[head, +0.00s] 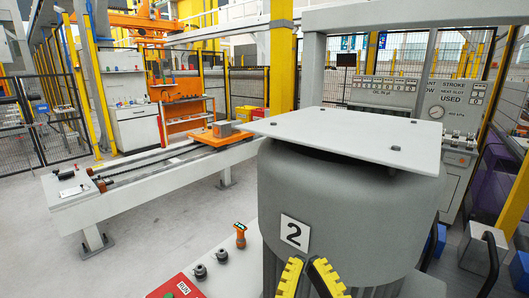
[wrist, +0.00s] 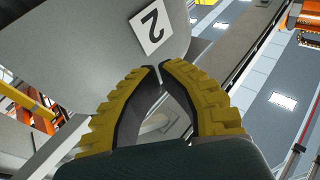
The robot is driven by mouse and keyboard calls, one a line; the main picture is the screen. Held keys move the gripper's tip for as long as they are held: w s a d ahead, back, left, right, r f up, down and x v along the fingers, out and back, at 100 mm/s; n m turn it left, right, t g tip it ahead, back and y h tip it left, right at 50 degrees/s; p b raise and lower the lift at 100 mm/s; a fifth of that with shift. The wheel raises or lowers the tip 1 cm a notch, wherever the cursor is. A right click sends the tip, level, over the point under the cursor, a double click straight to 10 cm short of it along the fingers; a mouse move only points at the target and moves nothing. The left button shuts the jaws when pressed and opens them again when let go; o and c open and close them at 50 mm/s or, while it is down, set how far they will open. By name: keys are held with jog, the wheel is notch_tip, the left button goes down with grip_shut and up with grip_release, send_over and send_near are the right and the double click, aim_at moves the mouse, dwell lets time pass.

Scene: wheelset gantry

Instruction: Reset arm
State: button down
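My gripper (head: 307,264) has two yellow, ridged fingers and shows at the bottom edge of the head view, in front of the grey drum. It also shows in the wrist view (wrist: 159,67). Its fingers lean towards each other, with the tips close together and a narrow gap between them. I see nothing between the fingers. The rest of my arm is out of the head view. Beyond the fingertips is a large grey drum (head: 345,215) with a white "2" label (head: 294,232), which also shows in the wrist view (wrist: 153,28).
A light square plate (head: 350,137) tops the drum. A long rail bench (head: 160,180) carries an orange block (head: 218,133). Open floor (head: 150,245) lies to the left.

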jog(key=s+d+r+t, duration=0.1)
jog(key=s+d+r, duration=0.1)
jog(key=s, duration=0.3)
notch_tip(320, 180, up, 38)
jog(key=p, duration=3.8)
jog(key=shift+w+a, duration=0.15)
jog(key=shift+w, duration=0.25)
jog(key=shift+r, duration=0.1)
